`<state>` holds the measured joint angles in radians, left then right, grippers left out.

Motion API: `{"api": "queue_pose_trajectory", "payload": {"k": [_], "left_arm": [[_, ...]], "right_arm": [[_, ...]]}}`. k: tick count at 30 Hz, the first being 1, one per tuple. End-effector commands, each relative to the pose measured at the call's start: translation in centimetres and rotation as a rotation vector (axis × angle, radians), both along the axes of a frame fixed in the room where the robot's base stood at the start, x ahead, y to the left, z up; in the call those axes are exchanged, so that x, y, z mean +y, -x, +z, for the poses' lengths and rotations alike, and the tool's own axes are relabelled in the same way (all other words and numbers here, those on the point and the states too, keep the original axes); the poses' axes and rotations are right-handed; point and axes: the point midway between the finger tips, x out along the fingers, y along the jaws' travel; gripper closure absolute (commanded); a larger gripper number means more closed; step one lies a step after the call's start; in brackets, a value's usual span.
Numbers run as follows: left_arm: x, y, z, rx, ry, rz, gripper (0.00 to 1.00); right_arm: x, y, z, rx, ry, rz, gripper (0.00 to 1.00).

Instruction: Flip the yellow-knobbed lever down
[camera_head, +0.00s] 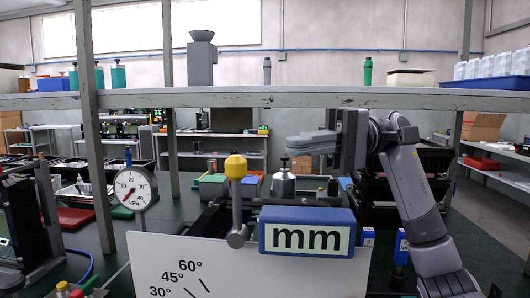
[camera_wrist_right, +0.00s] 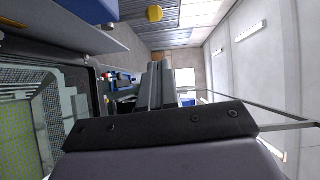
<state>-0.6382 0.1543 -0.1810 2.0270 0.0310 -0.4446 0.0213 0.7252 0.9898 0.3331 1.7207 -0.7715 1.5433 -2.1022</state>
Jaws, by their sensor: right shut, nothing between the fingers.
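The lever (camera_head: 237,205) stands upright, with a faceted yellow knob (camera_head: 236,167) on top and a grey pivot at its foot. It stands at a white panel (camera_head: 215,270) marked with angles such as 30°, 45° and 60°. The knob also shows at the top of the right wrist view (camera_wrist_right: 155,14). My right gripper (camera_head: 300,144) is shut and empty, with its fingers pointing left. It is right of the knob and slightly higher in the head view, with a visible gap between them. My left gripper is not in view.
A blue block labelled "mm" (camera_head: 307,233) sits right of the lever, below my right gripper. A round kPa gauge (camera_head: 134,188) stands at the left. A grey shelf (camera_head: 300,98) crosses above, on posts. A grey metal canister (camera_head: 284,183) is behind the gripper.

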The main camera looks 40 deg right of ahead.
Motion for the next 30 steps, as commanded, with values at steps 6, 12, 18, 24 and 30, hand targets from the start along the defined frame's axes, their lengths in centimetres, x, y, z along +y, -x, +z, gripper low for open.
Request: {"api": "queue_pose_trajectory", "payload": {"k": [6,12,18,24,30], "left_arm": [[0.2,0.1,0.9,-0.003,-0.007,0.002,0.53],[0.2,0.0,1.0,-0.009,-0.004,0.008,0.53],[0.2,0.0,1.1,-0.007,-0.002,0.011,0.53],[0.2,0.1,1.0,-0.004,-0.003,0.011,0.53],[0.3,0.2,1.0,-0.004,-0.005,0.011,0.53]], "right_arm": [[4.9,-1.1,0.0,0.001,0.002,0.004,1.0],[7.2,-0.1,-0.3,0.0,0.002,0.001,1.0],[8.4,0.7,-0.4,0.0,0.001,-0.001,1.0],[8.6,0.8,-0.4,0.0,0.0,-0.001,1.0],[8.6,0.8,-0.4,0.0,0.0,-0.001,1.0]]}}
